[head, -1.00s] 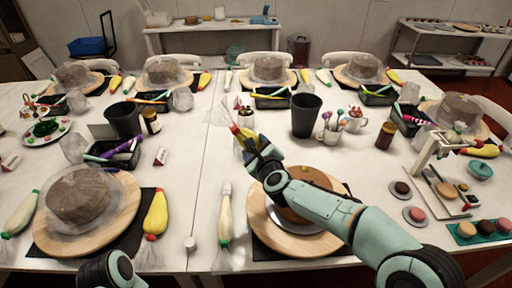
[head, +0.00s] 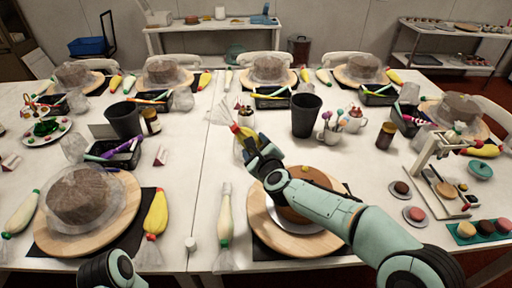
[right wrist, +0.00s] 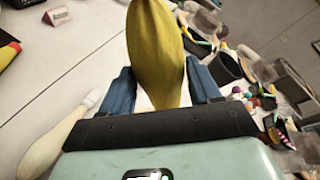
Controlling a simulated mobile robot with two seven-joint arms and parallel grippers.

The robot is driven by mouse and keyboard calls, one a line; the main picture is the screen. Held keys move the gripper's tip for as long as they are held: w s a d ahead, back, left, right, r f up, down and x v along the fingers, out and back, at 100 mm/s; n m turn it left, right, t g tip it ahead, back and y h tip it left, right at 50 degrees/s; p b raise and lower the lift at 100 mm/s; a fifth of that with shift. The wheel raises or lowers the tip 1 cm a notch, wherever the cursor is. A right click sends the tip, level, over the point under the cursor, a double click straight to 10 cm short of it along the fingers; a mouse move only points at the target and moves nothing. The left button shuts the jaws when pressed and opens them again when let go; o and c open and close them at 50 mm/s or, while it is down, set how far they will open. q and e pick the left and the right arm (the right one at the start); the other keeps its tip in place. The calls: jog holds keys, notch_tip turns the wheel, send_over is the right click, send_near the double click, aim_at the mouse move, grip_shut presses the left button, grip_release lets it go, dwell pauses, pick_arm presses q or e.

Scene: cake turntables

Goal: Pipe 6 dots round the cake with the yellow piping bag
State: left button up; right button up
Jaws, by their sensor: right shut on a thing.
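My right gripper (head: 262,158) is shut on the yellow piping bag (head: 246,137), held above the table behind the front cake. Its red collar and clear flared end point up and left, away from the cake. In the right wrist view the yellow bag (right wrist: 156,50) stands between the blue fingers (right wrist: 160,92). The brown cake (head: 292,214) sits on a round wooden turntable (head: 264,228) at the front, largely hidden under my right forearm. A small yellow spot shows on its top; other dots cannot be made out. My left forearm shows at the lower left; its gripper is out of view.
A cream piping bag (head: 225,215) lies left of the turntable. Another yellow bag (head: 155,214) lies beside a plastic-covered cake (head: 85,196). A black cup (head: 305,115), mugs and a brown jar (head: 386,135) stand behind. A small stand (head: 436,160) and macarons are at right.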

aim_at(255, 136)
jog(key=shift+r, duration=0.25)
dwell(0.3)
jog(key=o, duration=0.4)
jog(key=shift+r+p, duration=1.2)
jog(key=shift+r, duration=0.3)
